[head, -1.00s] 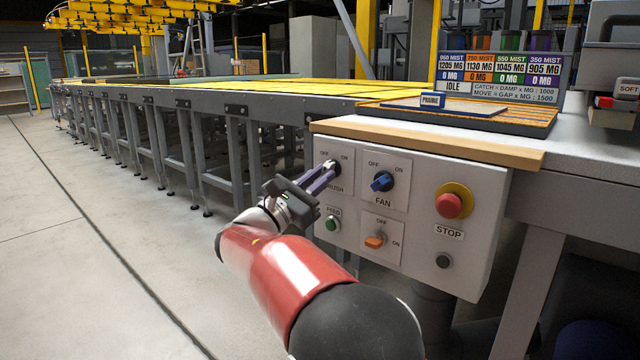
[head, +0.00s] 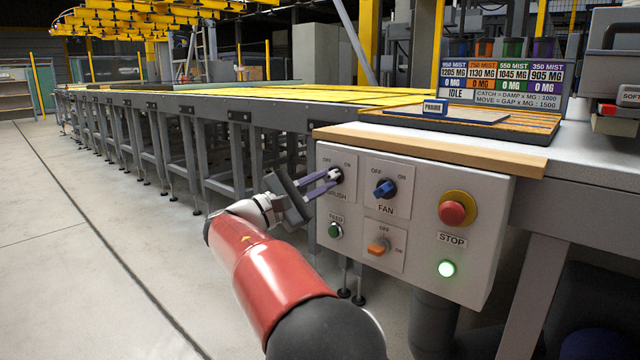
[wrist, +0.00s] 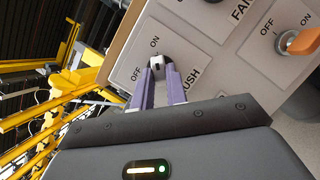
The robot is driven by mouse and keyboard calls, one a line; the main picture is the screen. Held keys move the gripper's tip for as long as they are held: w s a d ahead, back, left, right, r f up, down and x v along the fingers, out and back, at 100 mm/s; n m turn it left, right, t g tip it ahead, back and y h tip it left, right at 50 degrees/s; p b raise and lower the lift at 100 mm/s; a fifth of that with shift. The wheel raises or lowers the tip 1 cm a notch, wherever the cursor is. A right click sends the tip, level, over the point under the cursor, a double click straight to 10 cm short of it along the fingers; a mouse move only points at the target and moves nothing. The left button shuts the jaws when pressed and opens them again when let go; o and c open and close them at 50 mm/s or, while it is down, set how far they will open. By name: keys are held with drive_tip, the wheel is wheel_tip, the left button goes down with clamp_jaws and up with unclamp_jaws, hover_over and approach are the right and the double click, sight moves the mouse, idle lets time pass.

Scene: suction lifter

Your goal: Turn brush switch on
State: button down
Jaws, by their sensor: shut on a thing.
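The brush switch (head: 336,174) is a rotary knob on a plate marked OFF and ON, at the upper left of the grey control box (head: 470,265). My gripper (head: 328,176) reaches it from the front left, with its purple fingertips closed on the knob. In the wrist view the fingers (wrist: 160,72) stand on either side of the small pale and dark brush switch knob (wrist: 159,62). The fingers hide part of the knob, so I cannot tell exactly which mark it points to.
The blue fan knob (head: 385,188) is just right of the brush switch. The green feed button (head: 335,230) and orange switch (head: 378,247) are below. The red stop button (head: 452,213) is farther right. A wooden ledge (head: 430,146) juts above the box.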

idle(0.3)
drive_tip(key=c, duration=1.4)
unclamp_jaws()
drive_tip(key=v, duration=0.8)
